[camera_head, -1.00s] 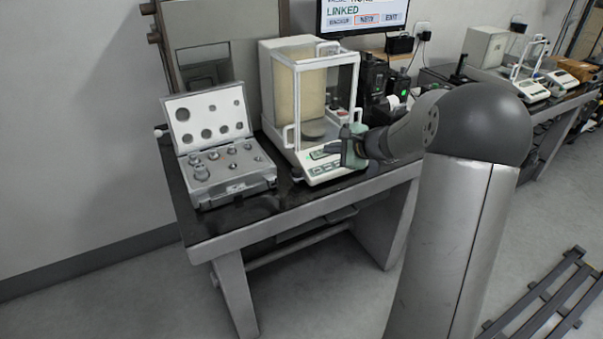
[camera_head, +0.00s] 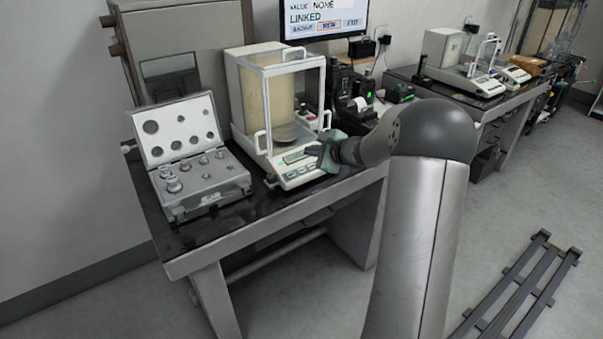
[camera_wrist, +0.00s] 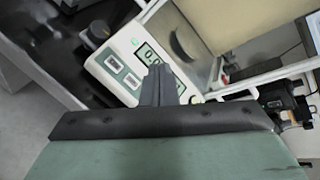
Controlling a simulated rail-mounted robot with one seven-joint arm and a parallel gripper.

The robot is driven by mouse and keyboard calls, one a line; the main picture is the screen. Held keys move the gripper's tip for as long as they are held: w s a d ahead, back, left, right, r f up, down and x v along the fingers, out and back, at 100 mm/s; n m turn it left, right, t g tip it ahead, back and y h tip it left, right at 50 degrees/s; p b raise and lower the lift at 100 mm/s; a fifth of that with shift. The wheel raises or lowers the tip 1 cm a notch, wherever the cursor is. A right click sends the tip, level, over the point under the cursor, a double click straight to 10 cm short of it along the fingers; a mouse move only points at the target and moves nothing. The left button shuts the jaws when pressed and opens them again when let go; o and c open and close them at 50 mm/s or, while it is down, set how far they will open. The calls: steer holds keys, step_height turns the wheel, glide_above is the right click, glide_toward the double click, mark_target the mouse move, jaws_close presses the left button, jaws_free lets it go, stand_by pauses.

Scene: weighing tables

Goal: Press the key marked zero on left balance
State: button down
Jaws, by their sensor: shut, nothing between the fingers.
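The left balance (camera_head: 252,87) stands on the near table, a white box with a glass draft shield and a sloped front panel (camera_head: 292,178). In the wrist view the panel (camera_wrist: 122,50) shows a lit display (camera_wrist: 147,53) and pale keys with green frames (camera_wrist: 114,64); their markings are too small to read. My gripper (camera_head: 318,158) is at the panel's right part in the head view. In the wrist view its fingers (camera_wrist: 158,72) are shut and empty, over the panel beside the display, hiding part of it. I cannot tell whether the fingertips touch the panel.
An open case of weights (camera_head: 200,180) stands left of the balance. A monitor (camera_head: 325,18) is behind, and dark devices (camera_head: 350,85) stand to the right. A second table with another balance (camera_head: 478,80) is further right. A dark slatted rack (camera_head: 515,290) lies on the floor.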

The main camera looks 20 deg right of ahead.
mark_target(301, 171)
steer(key=f+b, duration=0.1)
steer(key=w+f+b, duration=0.1)
steer(key=f, duration=0.1)
steer(key=f+b, duration=0.1)
steer(key=f, duration=0.1)
steer(key=shift+w+a+f, duration=0.15)
steer(key=shift+w, duration=0.2)
steer(key=shift+w+a+f+b, duration=0.1)
steer(key=shift+w+f+b, duration=0.2)
steer(key=shift+f+b, duration=0.1)
steer(key=shift+f, duration=0.1)
stand_by(1.2)
steer(key=shift+w+f+b, duration=0.15)
steer(key=shift+f+b, duration=0.15)
steer(key=shift+b, duration=0.35)
steer(key=shift+w+f+b, duration=0.1)
steer(key=shift+f+b, duration=0.25)
steer(key=shift+b, duration=0.05)
stand_by(0.4)
steer(key=shift+r, duration=0.1)
stand_by(0.3)
steer(key=shift+s+r, duration=0.3)
steer(key=shift+r, duration=0.35)
steer(key=shift+r, duration=0.1)
